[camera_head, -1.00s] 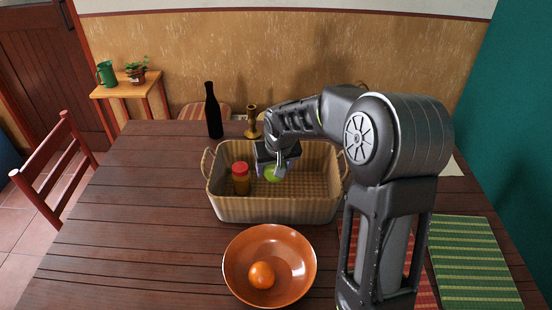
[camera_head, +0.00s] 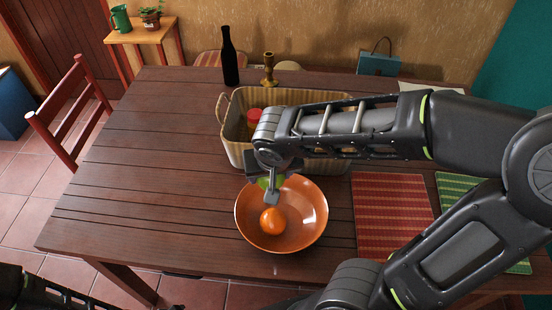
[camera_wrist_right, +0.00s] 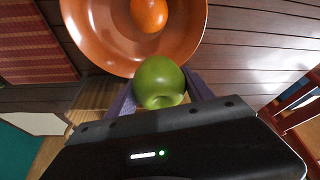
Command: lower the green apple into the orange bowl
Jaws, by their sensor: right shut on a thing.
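The green apple (camera_head: 263,183) is mostly hidden behind my right gripper (camera_head: 271,188) in the head view. In the right wrist view the apple (camera_wrist_right: 160,82) sits between the two fingers of the gripper (camera_wrist_right: 161,95), which is shut on it. The orange bowl (camera_head: 312,212) stands on the table in front of the basket. The gripper and apple are at the bowl's far rim, seeming to be above it; the exact height is hard to tell. The bowl (camera_wrist_right: 95,40) also shows in the wrist view. An orange (camera_head: 272,221) lies inside it. My left gripper is not visible.
A dark bottle (camera_head: 229,58) and a brass candlestick (camera_head: 269,70) stand farther back. A red striped mat (camera_head: 392,215) lies right of the bowl. The table's left side is clear.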

